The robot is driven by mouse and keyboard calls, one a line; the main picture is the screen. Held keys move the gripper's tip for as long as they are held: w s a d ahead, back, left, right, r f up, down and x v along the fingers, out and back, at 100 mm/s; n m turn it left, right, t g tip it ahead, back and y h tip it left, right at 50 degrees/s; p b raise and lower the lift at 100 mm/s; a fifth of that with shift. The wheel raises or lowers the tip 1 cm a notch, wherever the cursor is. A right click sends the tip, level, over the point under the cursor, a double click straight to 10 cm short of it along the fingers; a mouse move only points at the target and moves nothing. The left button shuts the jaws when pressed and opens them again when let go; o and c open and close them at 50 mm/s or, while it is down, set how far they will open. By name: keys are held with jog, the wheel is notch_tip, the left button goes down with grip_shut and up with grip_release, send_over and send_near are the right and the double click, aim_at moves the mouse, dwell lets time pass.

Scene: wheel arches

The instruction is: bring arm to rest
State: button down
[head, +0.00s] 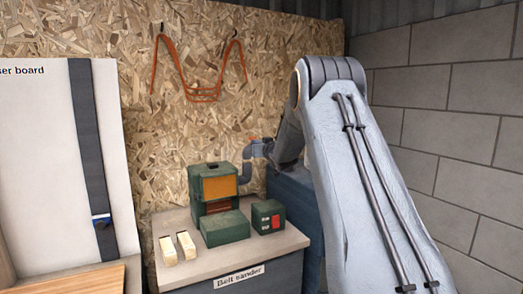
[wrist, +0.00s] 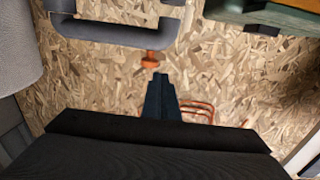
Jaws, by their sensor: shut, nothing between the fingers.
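My arm (head: 365,185) rises in a grey column at the right of the head view and bends over at its top joint. Its far part drops behind, towards the wall, near the belt sander's grey pipe. My gripper (wrist: 159,78) shows in the wrist view as dark fingers, closed together and empty. The fingertips point towards an orange fitting (wrist: 151,58) on the grey pipe (wrist: 115,37), with bare chipboard seen around them. I cannot tell the exact gap. In the head view I cannot make out the fingers.
A green belt sander (head: 217,185) stands on a labelled bench (head: 240,271) with green boxes and two pale wood blocks. Orange cable (head: 198,92) hangs on the chipboard wall (head: 105,35). A white board (head: 50,170) stands left; a block wall (head: 445,130) closes the right.

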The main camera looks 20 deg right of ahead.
jog(key=s+a+b, duration=0.1)
jog(key=s+b, duration=0.1)
jog(key=s, duration=0.5)
jog(key=s+a+f+g, duration=0.4)
jog(key=s+a+f, duration=0.2)
jog(key=s+f, duration=0.3)
jog(key=s+a+f+g, duration=0.5)
jog(key=s+a+f, duration=0.1)
jog(key=s+f, duration=0.35)
jog(key=s+a+f+g, duration=0.2)
jog(key=s+a+f, duration=0.1)
jog(key=s, duration=0.7)
jog(key=s+a+f+g, duration=0.3)
jog(key=s+a, duration=0.1)
jog(key=s, duration=0.6)
jog(key=s+a+f+g+y, duration=0.1)
jog(key=s+a+f+g, duration=0.1)
jog(key=s, duration=0.8)
jog(key=shift+a+f+n+g, duration=0.3)
jog(key=shift+a+f+g, duration=0.1)
jog(key=shift+a+g, duration=0.35)
